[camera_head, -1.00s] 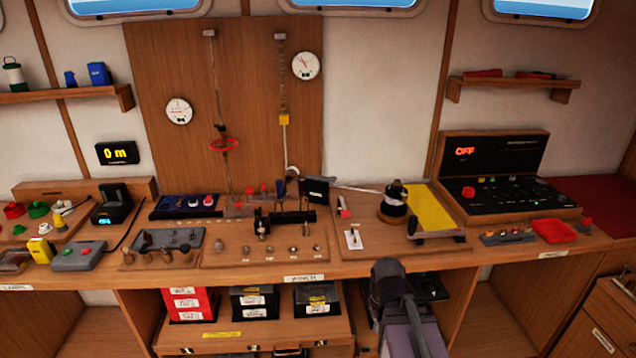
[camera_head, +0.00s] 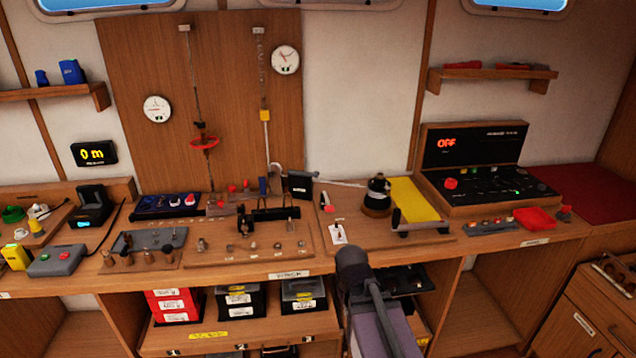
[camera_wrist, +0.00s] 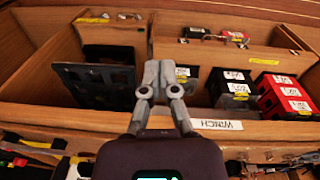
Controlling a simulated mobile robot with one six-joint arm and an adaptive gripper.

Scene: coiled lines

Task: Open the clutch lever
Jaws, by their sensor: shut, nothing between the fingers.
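The winch bench (camera_head: 290,277) runs across the head view. On its right-hand board stand a small lever on a white plate (camera_head: 338,234) and a red-tipped lever (camera_head: 327,203). I cannot tell which of them, if either, is the clutch lever. My gripper (camera_wrist: 160,72) shows in the wrist view, its fingers together and empty, in front of the open compartments below the bench. No lever is near its fingertips there. In the head view my arm stands in front of the bench edge, and the fingers cannot be made out.
A black drum-like part (camera_head: 377,195) and a yellow panel (camera_head: 415,202) sit right of the levers. A black control console (camera_head: 475,170) stands further right. Red and black bins (camera_wrist: 283,97) and a dark tray (camera_wrist: 97,84) fill the compartments. Floor space is not clearly visible.

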